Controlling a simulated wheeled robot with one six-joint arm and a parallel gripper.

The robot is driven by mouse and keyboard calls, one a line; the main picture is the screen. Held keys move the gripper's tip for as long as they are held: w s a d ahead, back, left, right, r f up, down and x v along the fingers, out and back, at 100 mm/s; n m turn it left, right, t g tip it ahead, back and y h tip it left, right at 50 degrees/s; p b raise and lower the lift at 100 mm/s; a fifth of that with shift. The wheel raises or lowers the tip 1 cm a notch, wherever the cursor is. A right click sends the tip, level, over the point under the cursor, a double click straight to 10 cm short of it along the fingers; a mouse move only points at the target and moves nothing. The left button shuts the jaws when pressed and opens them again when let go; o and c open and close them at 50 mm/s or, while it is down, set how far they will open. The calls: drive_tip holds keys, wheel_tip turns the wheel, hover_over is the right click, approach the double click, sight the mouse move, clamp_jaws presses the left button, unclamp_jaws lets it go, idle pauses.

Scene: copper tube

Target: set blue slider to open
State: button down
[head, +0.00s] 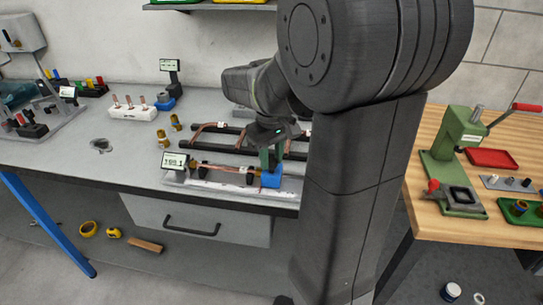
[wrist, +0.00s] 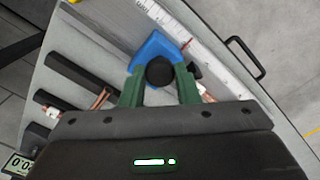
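The blue slider (head: 271,179) sits at the right end of a white measuring rail (head: 228,188) at the bench's front edge. In the wrist view the blue slider (wrist: 152,45) carries a round black knob (wrist: 160,71). My gripper (head: 268,160) points down at the slider from above. Its two green fingers (wrist: 160,84) stand apart, one on each side of the knob, with a small gap seeming to show beside it. Whether the fingertips touch the slider is hard to see. A copper tube (head: 220,168) lies along the rail, left of the slider.
A small display (head: 174,160) stands at the rail's left end. Behind the rail is a dark rack (head: 220,143) with copper tubes. A white block (head: 132,112) with copper pieces stands farther back. A green press (head: 455,155) is on the wooden table at right.

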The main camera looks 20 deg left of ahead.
drive_tip(key=d, duration=0.2)
drive_tip(key=w+d, duration=0.1)
drive_tip(key=d, duration=0.1)
drive_tip(key=d+p, duration=0.1)
drive_tip(key=d, duration=0.1)
drive_tip(key=shift+w+d, duration=0.2)
drive_tip(key=shift+w, duration=0.1)
drive_tip(key=c, duration=1.1)
unclamp_jaws()
drive_tip(key=shift+r, duration=0.15)
wheel_tip(320, 180, up, 14)
drive_tip(key=shift+f+p, duration=0.2)
drive_tip(key=shift+p, duration=0.25)
drive_tip(key=shift+f, duration=0.1)
